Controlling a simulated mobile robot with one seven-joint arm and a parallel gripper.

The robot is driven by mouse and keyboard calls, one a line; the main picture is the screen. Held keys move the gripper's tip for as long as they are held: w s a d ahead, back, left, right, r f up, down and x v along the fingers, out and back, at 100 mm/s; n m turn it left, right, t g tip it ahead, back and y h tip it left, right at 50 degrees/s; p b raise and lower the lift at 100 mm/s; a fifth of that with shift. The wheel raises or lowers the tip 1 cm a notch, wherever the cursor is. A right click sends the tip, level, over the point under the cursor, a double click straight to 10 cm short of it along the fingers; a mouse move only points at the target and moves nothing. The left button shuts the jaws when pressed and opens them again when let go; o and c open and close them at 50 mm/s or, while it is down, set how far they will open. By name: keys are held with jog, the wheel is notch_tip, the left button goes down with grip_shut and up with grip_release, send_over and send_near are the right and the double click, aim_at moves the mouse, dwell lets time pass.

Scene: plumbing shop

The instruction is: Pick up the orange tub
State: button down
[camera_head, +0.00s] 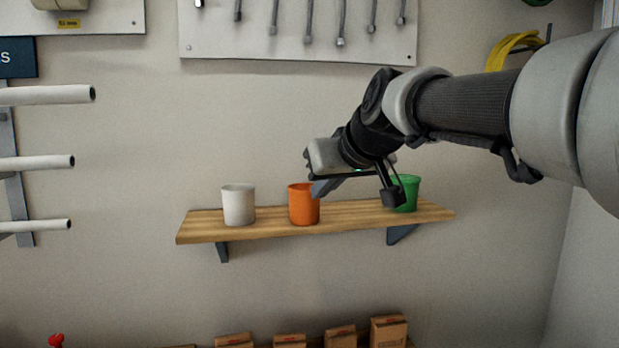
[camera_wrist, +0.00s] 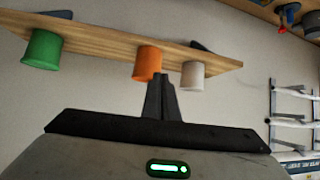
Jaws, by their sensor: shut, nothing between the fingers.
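The orange tub (camera_head: 303,206) stands upright on the wooden shelf (camera_head: 275,222), between a white tub (camera_head: 239,205) on the left and a green tub (camera_head: 408,190) on the right. My gripper (camera_head: 318,190) is shut and empty, at the orange tub's upper right edge in the head view. I cannot tell whether it touches the tub. In the wrist view the scene is upside down. There the shut fingers (camera_wrist: 162,84) point toward the orange tub (camera_wrist: 147,64) and the white tub (camera_wrist: 193,75). My arm partly hides the green tub in the head view.
The wall is close behind the shelf. A white board (camera_head: 300,42) with hanging tools is above. White pipes (camera_head: 40,162) stick out at the left. Cardboard boxes (camera_head: 388,331) stand below. Bare shelf shows between the white and orange tubs.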

jog(key=p, duration=0.3)
send_over(305, 204)
jog(key=s+a, duration=0.1)
jog(key=s, duration=0.1)
jog(key=shift+s+f+b, duration=0.15)
jog(key=shift+f+b, duration=0.45)
jog(key=shift+f, duration=0.3)
